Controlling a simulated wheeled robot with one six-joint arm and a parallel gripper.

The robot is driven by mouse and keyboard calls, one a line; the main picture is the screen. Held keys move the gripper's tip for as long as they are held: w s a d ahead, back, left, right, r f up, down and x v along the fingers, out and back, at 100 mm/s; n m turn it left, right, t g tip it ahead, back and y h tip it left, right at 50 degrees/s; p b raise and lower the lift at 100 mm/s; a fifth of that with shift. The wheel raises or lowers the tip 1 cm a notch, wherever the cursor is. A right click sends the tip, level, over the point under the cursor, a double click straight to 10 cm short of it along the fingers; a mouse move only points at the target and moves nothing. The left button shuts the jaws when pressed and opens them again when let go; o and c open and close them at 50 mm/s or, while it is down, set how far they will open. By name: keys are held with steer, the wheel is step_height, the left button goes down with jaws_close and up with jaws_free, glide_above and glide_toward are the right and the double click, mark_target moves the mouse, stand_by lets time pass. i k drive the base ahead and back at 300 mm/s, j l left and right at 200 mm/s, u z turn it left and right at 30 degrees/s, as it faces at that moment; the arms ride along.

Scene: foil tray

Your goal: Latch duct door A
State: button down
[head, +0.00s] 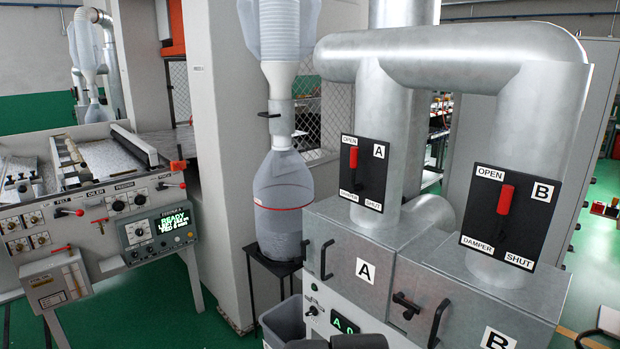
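Duct door A (345,283) is the grey metal front panel marked with a white "A" label, below the damper A plate. It looks flush with its housing, but I cannot tell whether a small gap is there. A dark upright bar handle (326,260) is on its left part. A smaller dark curved piece, perhaps the latch (304,250), is at its left edge; whether it is engaged is unclear. My gripper is not in view. A dark rounded shape at the bottom edge may be part of my arm.
Door B (462,319), right of door A, has its own dark latch (404,306) and handle (438,324). Damper levers A (353,160) and B (505,200) point up toward OPEN. A grey bin (284,321) and a black stand (272,270) under a clear collector are left of door A.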

mark_target(304, 243)
steer(key=i+j+u, duration=0.15)
steer(key=i+j, duration=0.55)
steer(key=i, duration=0.2)
